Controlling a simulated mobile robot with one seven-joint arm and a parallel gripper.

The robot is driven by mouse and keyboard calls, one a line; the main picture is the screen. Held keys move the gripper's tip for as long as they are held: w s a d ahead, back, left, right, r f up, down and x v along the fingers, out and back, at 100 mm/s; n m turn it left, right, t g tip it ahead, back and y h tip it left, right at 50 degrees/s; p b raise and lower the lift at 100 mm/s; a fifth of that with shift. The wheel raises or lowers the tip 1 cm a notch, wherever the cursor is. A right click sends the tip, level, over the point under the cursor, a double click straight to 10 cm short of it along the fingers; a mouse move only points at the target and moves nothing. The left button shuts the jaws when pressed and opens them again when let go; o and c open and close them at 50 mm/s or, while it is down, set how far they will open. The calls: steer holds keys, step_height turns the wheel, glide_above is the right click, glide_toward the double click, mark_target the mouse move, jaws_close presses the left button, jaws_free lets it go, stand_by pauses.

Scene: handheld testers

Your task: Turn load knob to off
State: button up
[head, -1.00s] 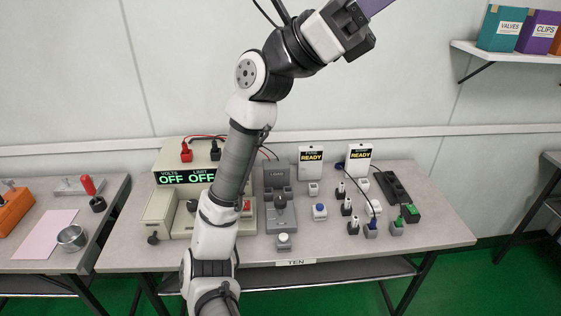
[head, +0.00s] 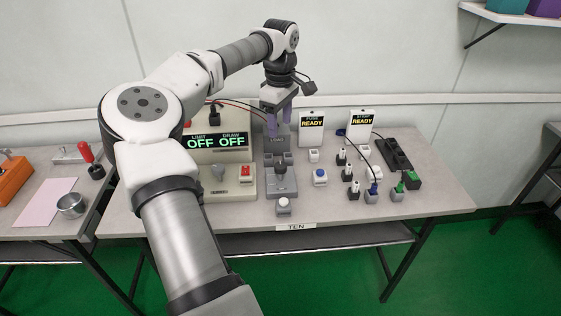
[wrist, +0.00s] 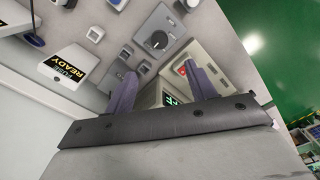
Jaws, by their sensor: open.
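The load unit (head: 291,186) is a grey box on the table with a dark round load knob (head: 281,169) on its sloped front. Its upright back panel stands behind the knob. In the wrist view the same knob (wrist: 159,40) shows beyond my fingertips, with a small light mark on it. I cannot tell its setting. My gripper (head: 279,120) hangs fingers-down above and behind the knob, in front of the back panel, touching nothing that I can see. Its two purple fingers (wrist: 160,75) are apart and nothing is between them.
A beige power supply (head: 219,152) with OFF displays stands left of the load unit. A white button block (head: 283,206) is in front. A blue button block (head: 320,177), READY boxes (head: 311,128) and several plugs stand to the right. Red and black cables run behind my gripper.

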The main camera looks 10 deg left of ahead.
mark_target(281, 165)
step_height(281, 165, down, 14)
steer(key=shift+d+r+p, duration=0.1)
steer(key=shift+p, duration=1)
steer(key=c, duration=1)
